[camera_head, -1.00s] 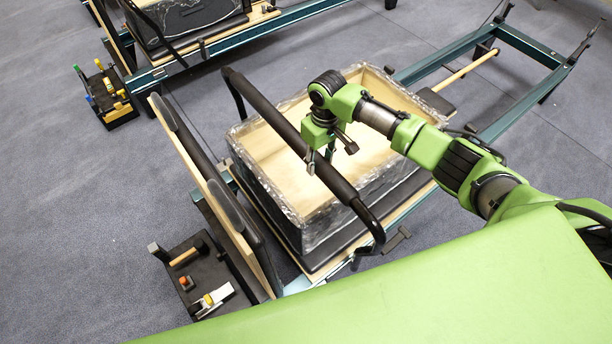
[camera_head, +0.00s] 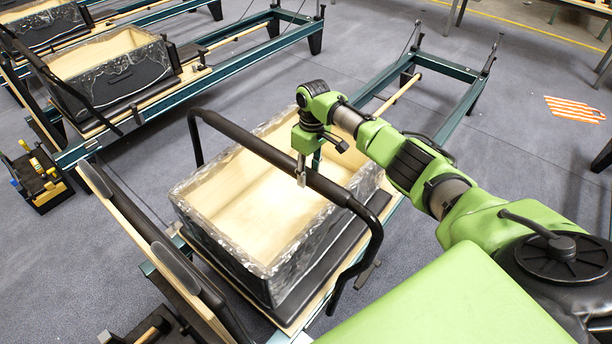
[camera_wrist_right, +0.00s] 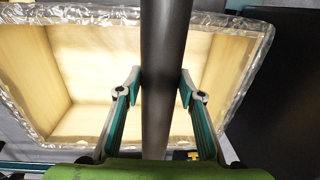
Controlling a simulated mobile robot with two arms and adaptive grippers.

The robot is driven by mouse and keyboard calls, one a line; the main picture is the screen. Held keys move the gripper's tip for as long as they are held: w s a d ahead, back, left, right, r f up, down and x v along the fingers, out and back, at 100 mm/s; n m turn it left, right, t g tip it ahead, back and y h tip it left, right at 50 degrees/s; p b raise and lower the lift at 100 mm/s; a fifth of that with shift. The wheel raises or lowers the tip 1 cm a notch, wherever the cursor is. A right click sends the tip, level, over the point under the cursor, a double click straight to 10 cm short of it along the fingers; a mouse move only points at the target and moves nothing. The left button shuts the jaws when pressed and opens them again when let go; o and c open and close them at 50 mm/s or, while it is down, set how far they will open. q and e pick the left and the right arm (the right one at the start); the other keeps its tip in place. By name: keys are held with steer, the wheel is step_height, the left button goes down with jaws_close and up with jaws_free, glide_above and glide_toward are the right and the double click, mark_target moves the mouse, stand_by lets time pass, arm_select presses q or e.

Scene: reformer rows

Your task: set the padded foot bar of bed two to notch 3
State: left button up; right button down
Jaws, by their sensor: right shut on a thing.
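The padded foot bar (camera_head: 255,146) is a black round bar with bent ends. It stands raised across the nearest bed, above an open wooden box. My right gripper (camera_head: 301,172) is shut on the middle of its padded length. In the right wrist view the bar (camera_wrist_right: 165,45) runs upright through the picture, between the two fingers of the gripper (camera_wrist_right: 163,88). The near bent end (camera_head: 372,245) comes down beside the bed frame. The notches cannot be made out, so I cannot tell which one the bar is at. My left gripper is not in view.
The plastic-wrapped wooden box (camera_head: 225,245) sits on the near bed under the bar. A padded upright board (camera_head: 150,235) stands at the bed's left end. Another similar bed (camera_head: 165,108) lies behind to the left, with a tool tray (camera_head: 45,190) on the floor nearby.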

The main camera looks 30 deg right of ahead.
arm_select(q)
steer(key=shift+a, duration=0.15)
arm_select(e)
steer(key=shift+d, duration=0.15)
steer(key=c, duration=1.4)
jaws_free()
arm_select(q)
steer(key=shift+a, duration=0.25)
arm_select(e)
steer(key=r, duration=1.2)
steer(key=shift+w+d, duration=0.15)
steer(key=shift+d, duration=0.2)
steer(key=shift+f, duration=0.1)
